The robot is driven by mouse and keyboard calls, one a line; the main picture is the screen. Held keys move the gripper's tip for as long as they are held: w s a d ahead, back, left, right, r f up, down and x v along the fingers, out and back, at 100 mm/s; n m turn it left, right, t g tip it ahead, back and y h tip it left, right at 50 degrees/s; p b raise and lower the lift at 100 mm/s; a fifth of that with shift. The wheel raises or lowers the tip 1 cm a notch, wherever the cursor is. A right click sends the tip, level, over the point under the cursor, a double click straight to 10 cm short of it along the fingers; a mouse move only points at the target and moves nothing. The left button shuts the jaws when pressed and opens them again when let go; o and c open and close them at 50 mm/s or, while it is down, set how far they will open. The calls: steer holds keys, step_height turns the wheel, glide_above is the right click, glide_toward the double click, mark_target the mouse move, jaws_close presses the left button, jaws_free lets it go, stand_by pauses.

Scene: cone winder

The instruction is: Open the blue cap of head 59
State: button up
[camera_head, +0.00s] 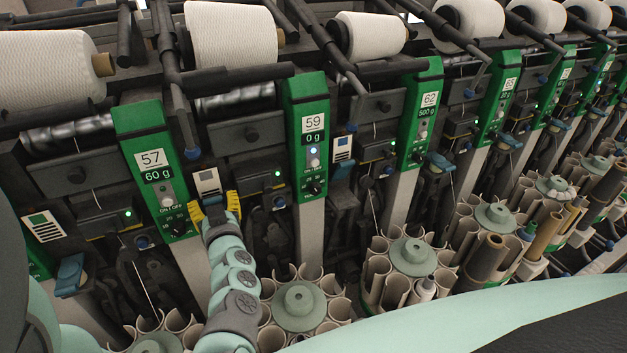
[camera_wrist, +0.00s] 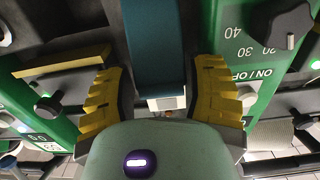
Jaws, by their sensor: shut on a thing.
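The green panel of head 59 (camera_head: 308,135) shows 59 and 0 g. My gripper (camera_head: 214,207) is to its left, in front of the machine between the panels of heads 57 and 59. The yellow fingers (camera_wrist: 163,97) also show in the wrist view, on both sides of the blue cap (camera_wrist: 155,45). The gripper is shut on this cap, which is the one left of panel 59. In the head view my gripper hides most of it. A white label (camera_head: 207,181) sits just above the gripper.
The panel of head 57 (camera_head: 155,170) stands close left of my gripper, with its knob (camera_wrist: 282,25) near the fingers in the wrist view. Below is a round magazine (camera_head: 299,305) with upright tubes. Another blue cap (camera_head: 341,170) is to the right.

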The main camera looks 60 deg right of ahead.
steer(key=shift+s+a+f+t+b, duration=0.1)
steer(key=shift+s+f+t+b, duration=0.3)
steer(key=shift+b, duration=1.7)
steer(key=b, duration=0.2)
steer(key=t+h+b, duration=0.1)
steer(key=b, duration=0.1)
steer(key=shift+s+a+f+b, duration=0.2)
steer(key=shift+s+f+b, duration=0.05)
steer(key=shift+f+b, duration=0.15)
steer(key=shift+s+a+r+t+h+b, duration=0.15)
steer(key=shift+t+h+b, duration=0.15)
steer(key=shift+t+b, duration=0.15)
steer(key=shift+r, duration=0.2)
